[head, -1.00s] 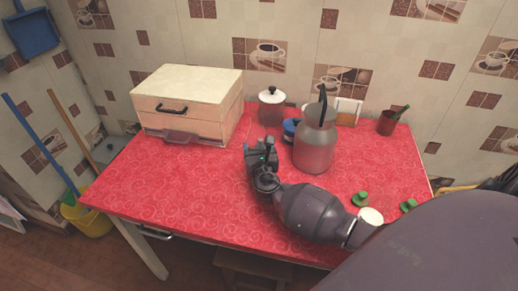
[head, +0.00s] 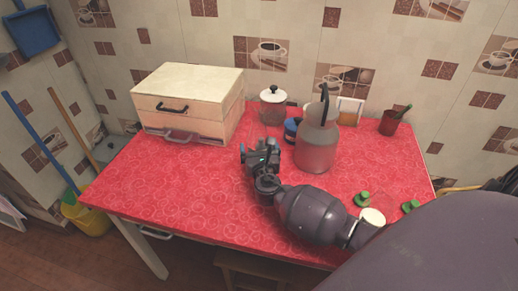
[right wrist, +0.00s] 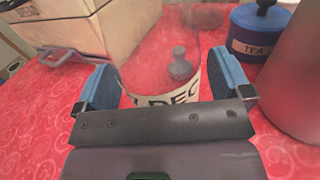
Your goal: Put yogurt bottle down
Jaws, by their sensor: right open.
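No object is plainly recognisable as a yogurt bottle. My right gripper (head: 261,152) is open above the red tabletop, and its blue fingers (right wrist: 166,88) stand wide apart in the right wrist view. A clear glass container with a white label (right wrist: 185,92) reading "DEC" shows between and beyond the fingers. I cannot tell if it touches them. A small grey knobbed shape (right wrist: 180,65) shows through the glass. A glass jar with a white lid (head: 273,94) stands behind the gripper in the head view. My left gripper is not in view.
A large grey can (head: 316,147) stands right of the gripper, beside a blue tea canister (right wrist: 262,28). A wooden drawer box (head: 190,85) stands at the back left. A brown cup (head: 389,123) and green lids (head: 362,198) are at right. The red table's (head: 150,200) left front is clear.

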